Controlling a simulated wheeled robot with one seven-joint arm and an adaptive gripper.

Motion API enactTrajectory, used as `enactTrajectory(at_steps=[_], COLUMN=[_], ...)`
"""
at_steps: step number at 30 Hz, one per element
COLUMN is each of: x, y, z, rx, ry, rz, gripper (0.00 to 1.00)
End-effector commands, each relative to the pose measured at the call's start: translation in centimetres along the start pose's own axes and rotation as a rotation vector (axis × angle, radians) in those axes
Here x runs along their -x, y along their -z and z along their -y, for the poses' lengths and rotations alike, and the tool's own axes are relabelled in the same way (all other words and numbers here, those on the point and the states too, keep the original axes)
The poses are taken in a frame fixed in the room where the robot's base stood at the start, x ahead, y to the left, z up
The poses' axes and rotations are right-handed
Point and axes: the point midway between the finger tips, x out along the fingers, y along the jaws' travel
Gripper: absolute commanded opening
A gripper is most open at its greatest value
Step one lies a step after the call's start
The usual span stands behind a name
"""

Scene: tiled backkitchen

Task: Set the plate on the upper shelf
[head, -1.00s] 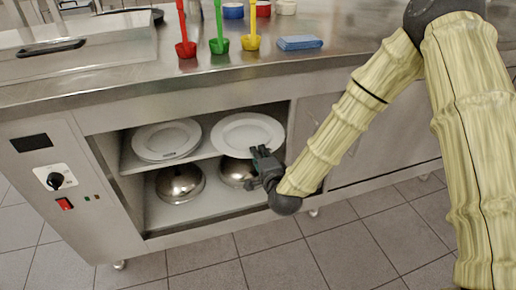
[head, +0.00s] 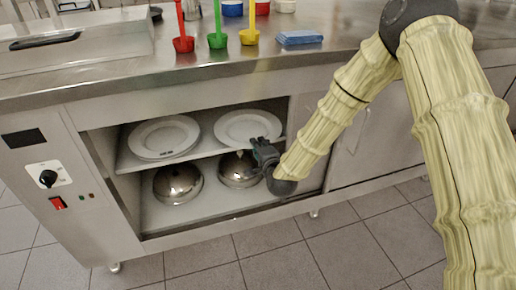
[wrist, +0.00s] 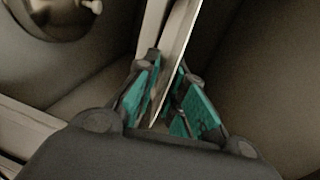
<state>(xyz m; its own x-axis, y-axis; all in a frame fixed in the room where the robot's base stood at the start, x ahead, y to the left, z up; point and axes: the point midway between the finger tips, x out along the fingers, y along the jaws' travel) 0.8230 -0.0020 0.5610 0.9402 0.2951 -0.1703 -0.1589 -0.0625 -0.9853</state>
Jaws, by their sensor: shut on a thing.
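A white plate (head: 247,127) is inside the open cabinet, at the right end of the upper shelf (head: 209,147). My gripper (head: 262,147) is shut on its near right rim. In the wrist view, the plate shows edge-on (wrist: 182,42) between the two teal-padded fingers (wrist: 162,98). The plate looks about level with the shelf; whether it touches the shelf cannot be told. The far part of the shelf is in shadow.
Another white plate (head: 163,137) lies on the upper shelf to the left. Two metal domes, left (head: 178,184) and right (head: 238,170), stand on the lower shelf. The cabinet's right door panel (head: 375,140) is close to my arm.

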Motion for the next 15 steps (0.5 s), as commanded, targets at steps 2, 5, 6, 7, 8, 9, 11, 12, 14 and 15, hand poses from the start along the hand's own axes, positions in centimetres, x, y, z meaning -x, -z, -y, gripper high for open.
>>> enactTrajectory(at_steps=[2,5,6,7,8,9,11,12,14,15], x=[-0.12,-0.1,-0.09,-0.09,-0.09,-0.1,-0.12,-0.14,-0.1,-0.09], y=[-0.02,-0.01,-0.01,-0.01,-0.01,-0.01,0.0,0.0,-0.01,-0.01], z=[-0.03,0.05,0.05,0.04,0.03,-0.04,-0.19,-0.28,-0.33,-0.33], rx=[0.0,0.0,0.0,0.0,0.0,0.0,0.0,0.0,0.0,0.0], ry=[0.005,0.005,0.005,0.005,0.005,0.005,0.005,0.005,0.003,0.003], rz=[0.0,0.0,0.0,0.0,0.0,0.0,0.0,0.0,0.0,0.0], gripper=[0.0,0.0,0.0,0.0,0.0,0.0,0.0,0.0,0.2,0.28])
